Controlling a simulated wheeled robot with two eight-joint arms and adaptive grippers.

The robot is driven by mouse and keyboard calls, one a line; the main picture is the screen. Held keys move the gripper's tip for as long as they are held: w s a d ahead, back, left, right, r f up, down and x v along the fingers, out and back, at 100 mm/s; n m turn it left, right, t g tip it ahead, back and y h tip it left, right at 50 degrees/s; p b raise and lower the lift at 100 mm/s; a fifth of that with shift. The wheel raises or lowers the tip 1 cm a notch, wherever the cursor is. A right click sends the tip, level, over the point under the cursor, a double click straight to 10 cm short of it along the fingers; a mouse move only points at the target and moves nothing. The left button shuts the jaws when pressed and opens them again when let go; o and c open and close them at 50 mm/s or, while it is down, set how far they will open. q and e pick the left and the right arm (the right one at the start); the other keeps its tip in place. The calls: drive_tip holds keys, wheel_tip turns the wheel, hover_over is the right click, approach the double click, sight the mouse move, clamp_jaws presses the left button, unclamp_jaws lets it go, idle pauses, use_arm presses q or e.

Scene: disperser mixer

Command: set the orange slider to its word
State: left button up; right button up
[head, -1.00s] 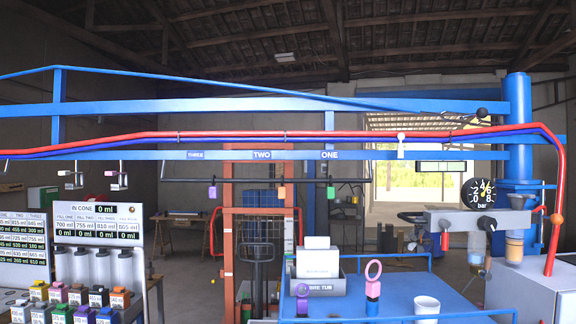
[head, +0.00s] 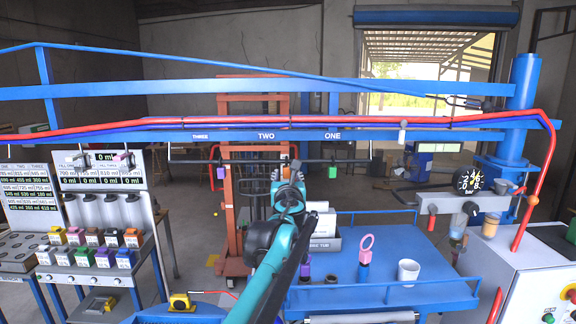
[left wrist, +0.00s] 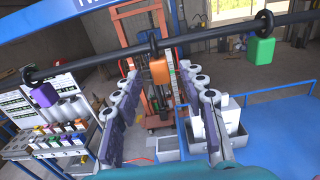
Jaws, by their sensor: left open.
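The orange slider (left wrist: 158,71) hangs from a dark horizontal rail (left wrist: 120,55) in the left wrist view. My left gripper (left wrist: 160,80) is open, with the slider framed between its fingers; I cannot tell whether they reach around it. In the head view my left gripper (head: 290,168) is raised at the rail and largely hides the orange slider. A purple slider (head: 221,172) hangs to the left and a green slider (head: 332,172) to the right. The words THREE (head: 200,137), TWO (head: 266,135) and ONE (head: 332,135) are on the blue beam above. My right gripper is not in view.
A blue table (head: 420,255) stands behind the arm with a white cup (head: 408,270) and a pink ring-topped piece (head: 365,247). Red and blue pipes (head: 400,122) run along the beam above the rail. Dispensers with coloured blocks (head: 106,258) stand at the left.

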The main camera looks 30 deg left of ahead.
sight(287, 172)
use_arm(q)
drive_tip(key=p+x, duration=0.1)
drive_tip(key=x, duration=0.4)
drive_tip(key=shift+w+a, duration=0.15)
drive_tip(key=shift+a, duration=0.05)
clamp_jaws()
